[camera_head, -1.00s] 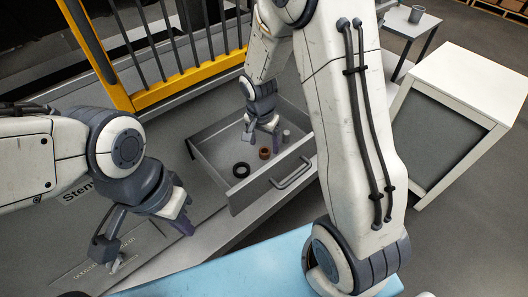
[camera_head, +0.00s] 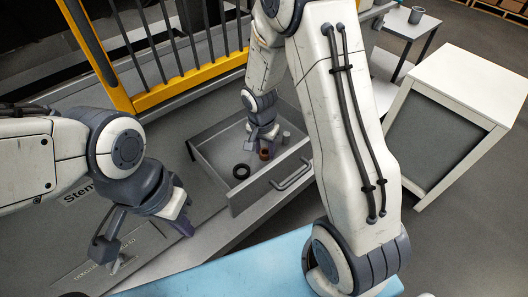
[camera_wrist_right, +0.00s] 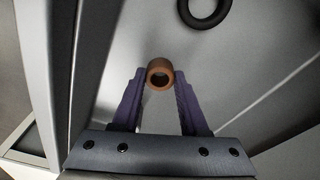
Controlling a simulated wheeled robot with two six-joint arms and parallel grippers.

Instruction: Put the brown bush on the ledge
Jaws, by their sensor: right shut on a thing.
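The brown bush (camera_head: 265,154) is a short ring standing in the open grey drawer (camera_head: 218,184). In the right wrist view the bush (camera_wrist_right: 160,72) sits between the purple fingertips, its hole showing. My right gripper (camera_head: 263,144) reaches down into the drawer and is shut on the bush. My left gripper (camera_head: 178,222) hangs left of the drawer, above the grey surface; its finger gap is not clear. A flat grey ledge-like strip (camera_head: 190,258) runs along in front of the drawer; I cannot tell whether it is the named ledge.
A black ring (camera_head: 241,171) lies left of the bush, and a small grey cylinder (camera_head: 286,137) stands to its right, both in the drawer. The drawer handle (camera_head: 291,174) sticks out in front. A yellow barred frame (camera_head: 185,82) stands behind. A white cabinet (camera_head: 462,95) is at right.

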